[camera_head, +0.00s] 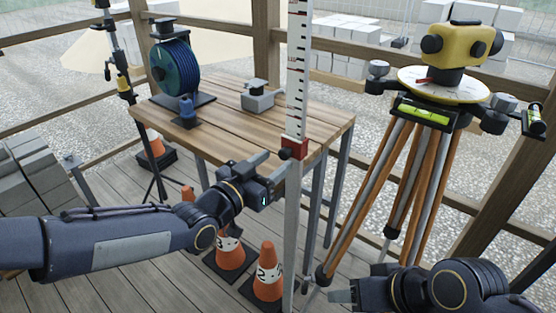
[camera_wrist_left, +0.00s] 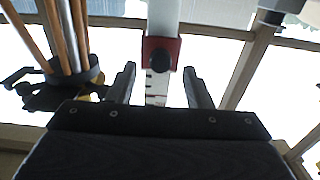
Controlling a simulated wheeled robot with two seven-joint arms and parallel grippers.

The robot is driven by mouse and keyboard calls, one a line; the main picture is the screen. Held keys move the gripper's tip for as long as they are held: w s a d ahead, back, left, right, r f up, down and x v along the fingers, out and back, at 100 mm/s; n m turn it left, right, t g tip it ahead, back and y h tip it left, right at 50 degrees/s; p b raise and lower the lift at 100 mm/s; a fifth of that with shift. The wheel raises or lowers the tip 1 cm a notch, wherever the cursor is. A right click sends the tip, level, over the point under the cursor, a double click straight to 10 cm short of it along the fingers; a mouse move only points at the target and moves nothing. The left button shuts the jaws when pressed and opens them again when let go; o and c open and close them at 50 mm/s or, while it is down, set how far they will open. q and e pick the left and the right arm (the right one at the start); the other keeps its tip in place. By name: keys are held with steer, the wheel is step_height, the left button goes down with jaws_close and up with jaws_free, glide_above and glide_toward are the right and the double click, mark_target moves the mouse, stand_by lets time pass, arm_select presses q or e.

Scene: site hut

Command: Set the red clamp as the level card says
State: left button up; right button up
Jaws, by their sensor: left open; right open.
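The red clamp (camera_head: 293,148) with a black knob sits on an upright white staff (camera_head: 299,70) with black graduations, at about the height of the table top. My left gripper (camera_head: 275,165) is open just left of and slightly below the clamp in the head view. In the left wrist view the clamp (camera_wrist_left: 162,55) with its knob lies ahead of and between the open fingers (camera_wrist_left: 160,82), and nothing is gripped. My right gripper (camera_head: 343,298) is open and empty, low at the bottom of the head view. I cannot make out a level card or any reading on one.
A yellow level instrument (camera_head: 458,45) stands on a wooden-legged tripod (camera_head: 400,180) at right, with a green bubble vial (camera_head: 424,113). A wooden table (camera_head: 240,125) behind holds a blue reel (camera_head: 175,68) and a grey block (camera_head: 257,101). Orange cones (camera_head: 267,270) stand below my left arm.

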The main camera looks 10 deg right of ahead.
mark_target(282, 156)
arm_select(q)
steer(key=shift+x, duration=1.7)
jaws_close()
